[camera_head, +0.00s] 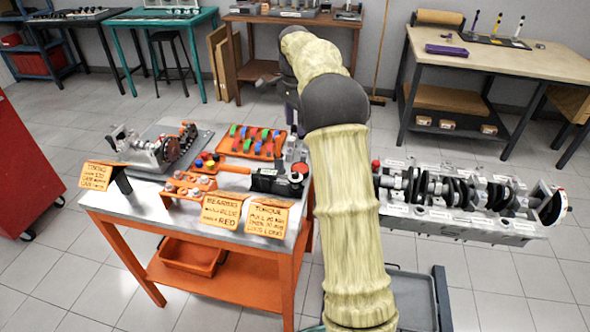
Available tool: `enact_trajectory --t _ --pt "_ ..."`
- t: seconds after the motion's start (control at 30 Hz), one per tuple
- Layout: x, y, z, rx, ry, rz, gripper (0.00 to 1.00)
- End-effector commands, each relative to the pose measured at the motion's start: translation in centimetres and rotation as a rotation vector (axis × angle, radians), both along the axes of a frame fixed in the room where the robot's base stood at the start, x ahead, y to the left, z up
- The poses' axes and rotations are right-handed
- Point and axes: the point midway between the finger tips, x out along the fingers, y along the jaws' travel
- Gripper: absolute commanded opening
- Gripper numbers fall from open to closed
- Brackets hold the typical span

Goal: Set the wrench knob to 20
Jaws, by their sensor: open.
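The torque wrench (277,181) is a dark tool with a red part at its right end. It lies on the right side of the orange-framed metal table (150,206), behind the orange sign cards. A round dark knob (295,178) seems to sit near its right end; its scale and setting are too small to read. A torque card (268,221) stands in front of it. My arm rises just right of the table and bends away toward the back.
An orange tray (252,142) of coloured pieces, an orange rack (187,187) and a metal engine part (150,150) crowd the table. An engine block (460,226) with a crankshaft stands right of my arm. A red cabinet (30,165) is at left. Tiled floor is open behind the table.

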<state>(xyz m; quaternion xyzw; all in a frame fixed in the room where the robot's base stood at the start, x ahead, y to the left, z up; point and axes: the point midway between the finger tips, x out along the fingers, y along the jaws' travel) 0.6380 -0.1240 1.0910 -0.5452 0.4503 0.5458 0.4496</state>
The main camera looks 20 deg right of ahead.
Motion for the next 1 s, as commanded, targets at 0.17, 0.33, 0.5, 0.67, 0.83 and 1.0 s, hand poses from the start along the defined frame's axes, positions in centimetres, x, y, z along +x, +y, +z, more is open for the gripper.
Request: enact_trajectory --t 0.17,0.33,0.5,0.67,0.83,1.0 --pt "-0.1 -0.1 -1.9 0.001 0.003 -0.001 0.44" --pt "-0.1 0.0 -4.7 0.002 0.004 0.002 0.44" --pt "-0.1 0.1 -7.7 0.000 0.003 0.004 0.44" --pt "-0.1 0.2 -10.5 0.001 0.003 0.004 0.44" --pt "-0.1 0.1 -13.5 0.001 0.004 0.002 0.44" --pt "-0.1 0.1 -16.1 0.000 0.003 0.003 0.44"
